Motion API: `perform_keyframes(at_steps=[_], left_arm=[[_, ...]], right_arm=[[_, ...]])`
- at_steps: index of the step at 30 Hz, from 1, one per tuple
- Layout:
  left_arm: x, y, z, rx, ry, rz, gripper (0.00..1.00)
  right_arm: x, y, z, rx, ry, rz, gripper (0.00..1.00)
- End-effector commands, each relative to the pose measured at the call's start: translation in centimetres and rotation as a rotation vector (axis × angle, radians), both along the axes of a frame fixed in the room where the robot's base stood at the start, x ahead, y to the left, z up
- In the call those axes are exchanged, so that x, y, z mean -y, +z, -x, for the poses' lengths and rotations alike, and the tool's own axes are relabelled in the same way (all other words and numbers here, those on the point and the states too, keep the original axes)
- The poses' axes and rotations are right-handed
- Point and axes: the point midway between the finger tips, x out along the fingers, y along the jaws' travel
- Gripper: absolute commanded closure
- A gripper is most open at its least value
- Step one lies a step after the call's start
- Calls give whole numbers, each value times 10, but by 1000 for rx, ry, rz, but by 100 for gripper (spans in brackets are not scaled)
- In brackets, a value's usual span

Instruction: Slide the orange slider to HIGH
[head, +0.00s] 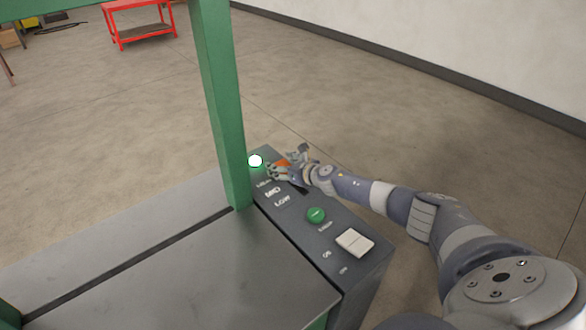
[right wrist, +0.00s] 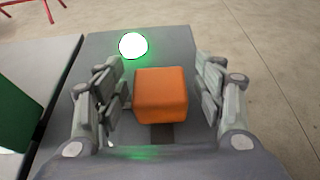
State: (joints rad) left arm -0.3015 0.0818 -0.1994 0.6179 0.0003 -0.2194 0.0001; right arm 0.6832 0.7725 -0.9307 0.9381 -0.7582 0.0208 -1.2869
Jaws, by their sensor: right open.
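The orange slider (right wrist: 161,95) sits between the two open fingers of my right gripper (right wrist: 160,88) in the right wrist view, with a gap on each side. In the head view the orange slider (head: 282,163) shows partly, near the far end of the dark control panel (head: 332,215), by the topmost label. My right gripper (head: 285,165) is around it there and hides part of it. The panel carries labels, with MID and LOW nearer me; the top one is partly hidden. A lit lamp (head: 255,161) glows green-white just beyond the slider. My left gripper is not in view.
A green button (head: 316,215) and a white rocker switch (head: 355,242) are on the panel nearer me. A green post (head: 219,100) rises just left of the panel, beside a grey metal top (head: 225,275). A red cart (head: 140,22) stands far off; the floor right of the panel is clear.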

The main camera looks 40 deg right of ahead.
Motion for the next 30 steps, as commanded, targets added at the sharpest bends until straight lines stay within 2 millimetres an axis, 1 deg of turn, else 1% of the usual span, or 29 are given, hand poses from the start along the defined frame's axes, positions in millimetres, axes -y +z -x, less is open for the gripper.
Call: perform_keyframes(at_steps=[8, 21, 25, 30], left_arm=[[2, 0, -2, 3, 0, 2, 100], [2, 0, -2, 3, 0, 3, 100], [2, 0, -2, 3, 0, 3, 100], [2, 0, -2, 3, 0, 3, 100]], right_arm=[[2, 11, 29, -2, 3, 1, 37], [6, 33, 88, -5, 2, -3, 37], [6, 39, 98, -3, 1, -2, 37], [6, 42, 104, -3, 2, -3, 37]])
